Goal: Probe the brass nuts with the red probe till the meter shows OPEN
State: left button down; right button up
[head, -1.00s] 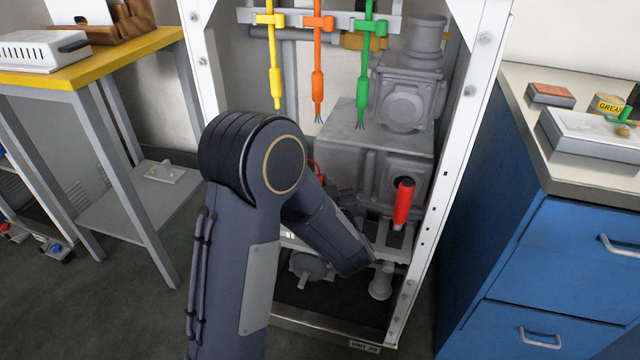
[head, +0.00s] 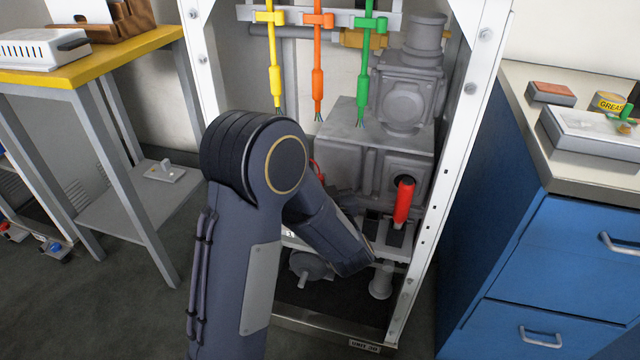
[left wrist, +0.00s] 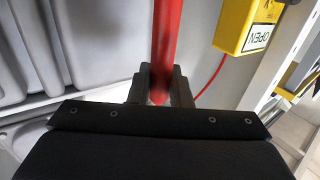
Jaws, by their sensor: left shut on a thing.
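In the left wrist view, my left gripper (left wrist: 160,88) is shut on a red probe (left wrist: 166,38), which runs up out of the picture. The yellow meter (left wrist: 236,22) is at the upper right there, and its label reads OPEN, upside down. A red wire (left wrist: 212,78) hangs beside the probe. In the head view, my left arm reaches into the white frame (head: 463,130) and hides the gripper and probe. I cannot make out the brass nuts or what the probe's tip touches. My right gripper is not in view.
Yellow, orange (head: 318,85) and green cables hang at the frame's top. Grey machinery (head: 405,95) fills its back. A red handle (head: 403,200) stands at its lower right. A yellow-topped table (head: 110,55) is left, and a blue cabinet (head: 560,250) right.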

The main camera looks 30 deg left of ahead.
aim_at(320, 176)
pick_arm(q)
jog(key=shift+r+p, duration=2.1)
jog(key=shift+r, duration=0.4)
jog(key=shift+f, duration=0.1)
